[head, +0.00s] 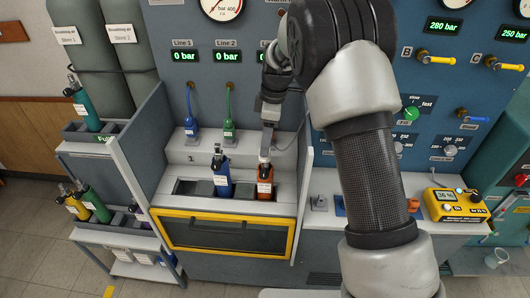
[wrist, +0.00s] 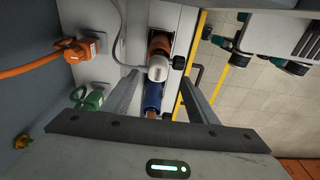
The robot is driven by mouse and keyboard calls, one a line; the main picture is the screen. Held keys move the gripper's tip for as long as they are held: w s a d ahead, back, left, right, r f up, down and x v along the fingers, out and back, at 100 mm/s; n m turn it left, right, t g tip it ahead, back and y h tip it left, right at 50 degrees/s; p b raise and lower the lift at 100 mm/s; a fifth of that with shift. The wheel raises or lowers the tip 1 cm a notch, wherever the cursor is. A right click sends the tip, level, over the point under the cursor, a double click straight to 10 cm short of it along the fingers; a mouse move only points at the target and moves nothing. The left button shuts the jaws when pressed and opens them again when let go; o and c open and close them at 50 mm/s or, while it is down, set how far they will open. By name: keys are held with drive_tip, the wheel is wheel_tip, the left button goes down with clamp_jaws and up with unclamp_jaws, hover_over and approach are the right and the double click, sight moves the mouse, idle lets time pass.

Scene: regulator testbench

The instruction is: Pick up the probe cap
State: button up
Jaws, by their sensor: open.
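I cannot pick out the probe cap for certain in either view. My gripper (head: 267,138) is above the orange cylinder (head: 265,182), which stands upright in the bench slot. In the wrist view my gripper (wrist: 160,78) is open, with one finger on each side of the cylinder's pale rounded top. The orange body (wrist: 159,43) shows beyond that top. I cannot tell whether the fingers touch it. A yellow meter (head: 455,205) with a lit display sits on the right-hand bench. A small grey piece (head: 319,203) lies on that bench, too small to name.
A blue cylinder (head: 221,175) stands in the slot just left of the orange one. A blue hose connector (head: 191,128) and a green one (head: 228,130) sit on the ledge behind. A grey side panel (head: 142,165) bounds the bay at left. A clear cup (head: 496,258) stands at lower right.

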drive_tip(key=f, duration=0.5)
drive_tip(key=shift+w+a+p, duration=0.15)
drive_tip(key=shift+w+p, duration=0.1)
drive_tip(key=shift+p, duration=0.1)
drive_tip(key=shift+r, duration=0.1)
drive_tip(key=c, duration=1.2)
drive_tip(key=shift+o, duration=0.2)
wheel_tip(320, 180, up, 10)
drive_tip(key=shift+r+b, duration=0.1)
drive_tip(key=shift+b, duration=0.35)
